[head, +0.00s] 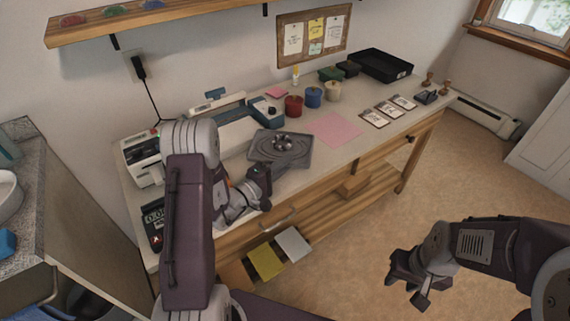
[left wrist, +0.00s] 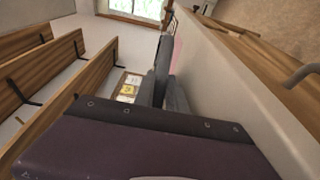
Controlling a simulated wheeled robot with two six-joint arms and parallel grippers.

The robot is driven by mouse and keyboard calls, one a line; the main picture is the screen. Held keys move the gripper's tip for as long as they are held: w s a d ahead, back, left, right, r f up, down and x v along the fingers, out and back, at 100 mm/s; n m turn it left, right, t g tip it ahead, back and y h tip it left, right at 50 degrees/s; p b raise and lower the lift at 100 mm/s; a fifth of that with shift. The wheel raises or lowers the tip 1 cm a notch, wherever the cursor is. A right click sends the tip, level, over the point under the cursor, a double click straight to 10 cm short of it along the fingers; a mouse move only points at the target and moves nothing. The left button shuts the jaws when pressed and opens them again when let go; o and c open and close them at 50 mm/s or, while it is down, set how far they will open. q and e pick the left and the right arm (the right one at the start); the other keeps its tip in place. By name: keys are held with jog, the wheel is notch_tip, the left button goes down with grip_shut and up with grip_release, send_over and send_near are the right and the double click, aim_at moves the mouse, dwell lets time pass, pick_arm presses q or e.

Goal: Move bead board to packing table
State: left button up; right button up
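The bead board (head: 296,158) is a grey square tray with curved grooves and a small round dark item at its middle. It is over the left-centre of the long wooden table (head: 352,150). My left gripper (head: 265,176) is at its front left edge. In the left wrist view, the grey fingers (left wrist: 167,92) are closed around what looks like the board seen edge-on. I cannot tell whether the board touches the tabletop. My right gripper (head: 409,287) is open and empty, over the floor to the right.
A pink sheet (head: 334,129), several cards (head: 389,111), coloured jars (head: 313,97) and a black tray (head: 382,66) are on the table. Machines (head: 225,122) stand along its back left. A grey counter (head: 38,190) is at left. Floor at right is clear.

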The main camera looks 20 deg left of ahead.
pick_arm(q)
jog(key=o, duration=0.4)
